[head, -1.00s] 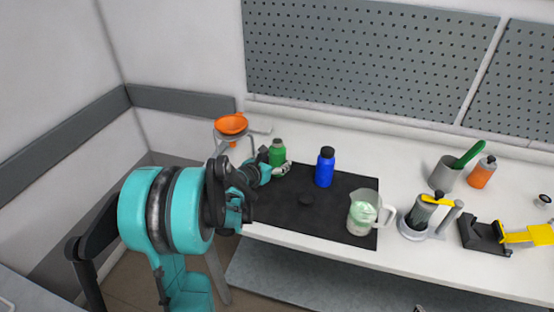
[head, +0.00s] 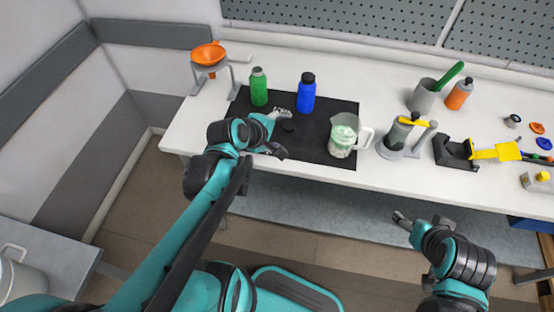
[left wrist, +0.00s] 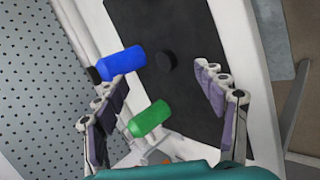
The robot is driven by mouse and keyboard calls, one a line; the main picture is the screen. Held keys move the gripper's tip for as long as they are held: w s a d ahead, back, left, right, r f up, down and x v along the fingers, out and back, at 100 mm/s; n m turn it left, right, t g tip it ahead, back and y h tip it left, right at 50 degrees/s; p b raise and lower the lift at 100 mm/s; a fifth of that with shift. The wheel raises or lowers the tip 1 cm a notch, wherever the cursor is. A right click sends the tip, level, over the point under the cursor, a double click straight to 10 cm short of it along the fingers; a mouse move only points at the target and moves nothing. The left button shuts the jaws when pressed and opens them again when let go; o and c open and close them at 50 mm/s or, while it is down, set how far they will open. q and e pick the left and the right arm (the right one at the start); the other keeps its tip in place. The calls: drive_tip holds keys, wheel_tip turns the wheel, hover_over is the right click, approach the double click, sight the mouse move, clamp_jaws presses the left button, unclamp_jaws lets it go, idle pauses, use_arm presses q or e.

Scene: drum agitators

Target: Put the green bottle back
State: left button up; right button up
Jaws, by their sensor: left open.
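The green bottle (head: 259,87) stands upright near the back left corner of the black mat (head: 330,100), with no black cap on it. It also shows in the left wrist view (left wrist: 150,119), toward the lower middle between the spread fingers but not touched. A blue bottle (head: 306,92) with a black cap stands to its right. A loose black cap (head: 289,125) lies on the mat. My left gripper (head: 280,133) is open and empty over the mat's front left, in front of the green bottle. My right gripper (head: 402,219) is in front of the table; its jaws are unclear.
A measuring jug (head: 342,137) with pale green contents stands on the mat's right. An orange funnel (head: 207,54) on a stand is at the left. A grey cup (head: 422,97), an orange bottle (head: 459,94) and a press-like device (head: 398,135) stand to the right.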

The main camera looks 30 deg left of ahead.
use_arm(q)
drive_tip(key=s+d+m+g+y, duration=0.1)
drive_tip(key=s+d+m, duration=0.4)
drive_tip(key=s+m, duration=0.6)
drive_tip(key=f+m+g, duration=0.1)
drive_tip(key=m, duration=0.4)
drive_tip(key=shift+m+g, duration=0.3)
drive_tip(key=shift+m, duration=0.1)
